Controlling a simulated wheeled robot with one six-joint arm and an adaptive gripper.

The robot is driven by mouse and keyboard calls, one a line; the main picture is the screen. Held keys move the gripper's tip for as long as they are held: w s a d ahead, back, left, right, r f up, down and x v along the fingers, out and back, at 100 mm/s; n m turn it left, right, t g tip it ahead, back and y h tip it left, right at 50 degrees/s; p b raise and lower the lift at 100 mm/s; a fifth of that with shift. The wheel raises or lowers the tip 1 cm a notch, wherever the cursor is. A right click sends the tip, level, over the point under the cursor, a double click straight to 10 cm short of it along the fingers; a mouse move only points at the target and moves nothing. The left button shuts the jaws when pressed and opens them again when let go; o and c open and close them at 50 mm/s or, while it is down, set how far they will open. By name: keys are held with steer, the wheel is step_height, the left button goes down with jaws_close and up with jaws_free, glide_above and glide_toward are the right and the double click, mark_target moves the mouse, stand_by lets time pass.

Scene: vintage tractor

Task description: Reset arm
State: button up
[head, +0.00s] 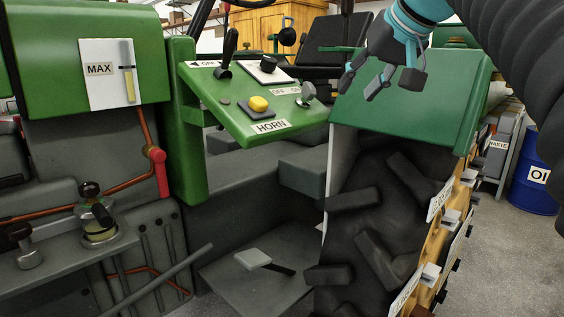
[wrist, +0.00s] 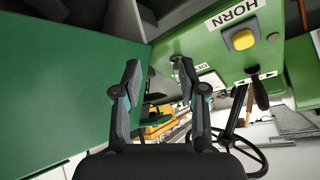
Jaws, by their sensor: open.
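My gripper (head: 382,84) is at the upper right in the head view, in front of the green fender over the large rear wheel. Its fingers are spread, with nothing between them. In the wrist view my gripper (wrist: 156,80) is also open and empty, with both dark fingers apart. The green control panel (head: 222,108) lies to its left. The horn button (wrist: 243,39) also shows at the wrist view's upper right.
The green fender (head: 410,112) and black tyre (head: 375,215) stand close by my gripper. A MAX gauge (head: 128,75) and red-handled lever (head: 158,170) are at the left. A pedal (head: 253,259) sits low. A blue oil drum (head: 535,185) stands at the right, with open floor before it.

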steer(key=s+d+f+m+g+h, duration=0.1)
steer(key=s+f, duration=0.1)
steer(key=f, duration=0.7)
steer(key=s+d+f+m+h, duration=0.1)
steer(key=s+d+f, duration=0.1)
steer(key=f, duration=0.7)
steer(key=s+f+n+g+h, duration=0.1)
steer(key=s+f, duration=1.6)
steer(key=f, duration=0.3)
steer(key=shift+s+a+g+h, duration=0.3)
